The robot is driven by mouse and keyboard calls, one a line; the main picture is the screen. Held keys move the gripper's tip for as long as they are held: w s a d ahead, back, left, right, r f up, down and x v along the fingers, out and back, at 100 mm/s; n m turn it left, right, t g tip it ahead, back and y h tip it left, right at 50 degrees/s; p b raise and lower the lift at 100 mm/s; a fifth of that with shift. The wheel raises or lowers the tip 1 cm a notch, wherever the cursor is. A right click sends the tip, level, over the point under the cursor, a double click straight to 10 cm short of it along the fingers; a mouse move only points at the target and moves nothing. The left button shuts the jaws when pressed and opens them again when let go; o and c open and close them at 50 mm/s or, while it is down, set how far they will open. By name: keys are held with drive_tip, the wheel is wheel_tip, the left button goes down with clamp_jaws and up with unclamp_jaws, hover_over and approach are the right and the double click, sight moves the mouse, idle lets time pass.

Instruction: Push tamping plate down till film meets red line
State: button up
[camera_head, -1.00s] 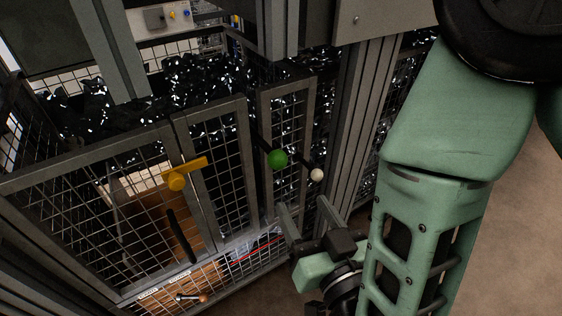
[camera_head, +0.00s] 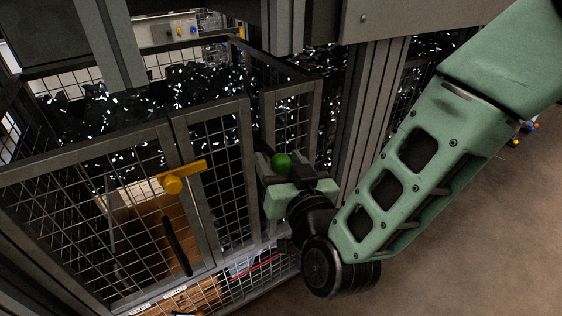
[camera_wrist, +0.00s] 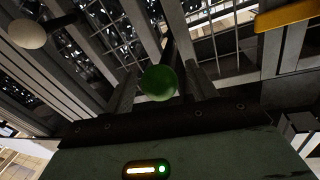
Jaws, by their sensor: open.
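My gripper (camera_head: 287,170) is open at the green ball knob (camera_head: 281,161) on the front of the caged machine. In the wrist view the green knob (camera_wrist: 158,82) sits between my two spread fingers, on a dark lever arm. I cannot tell whether the fingers touch it. A white ball knob (camera_wrist: 28,33) shows at the upper left of the wrist view. Dark glinting film (camera_head: 200,85) lies heaped inside the cage. A red line (camera_head: 257,267) runs low across the front mesh, well below the heap. I cannot make out the tamping plate.
The mesh doors carry a yellow latch handle (camera_head: 180,178) and a black pull handle (camera_head: 177,246), left of my gripper. A grey upright post (camera_head: 372,120) stands close on the right. Open brown floor (camera_head: 440,230) lies to the right.

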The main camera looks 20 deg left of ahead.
drive_tip(key=shift+w, duration=0.1)
clamp_jaws()
wheel_tip(320, 180, down, 16)
drive_tip(key=b, duration=1.2)
drive_tip(key=shift+r, duration=0.2)
unclamp_jaws()
drive_tip(key=shift+r, duration=0.1)
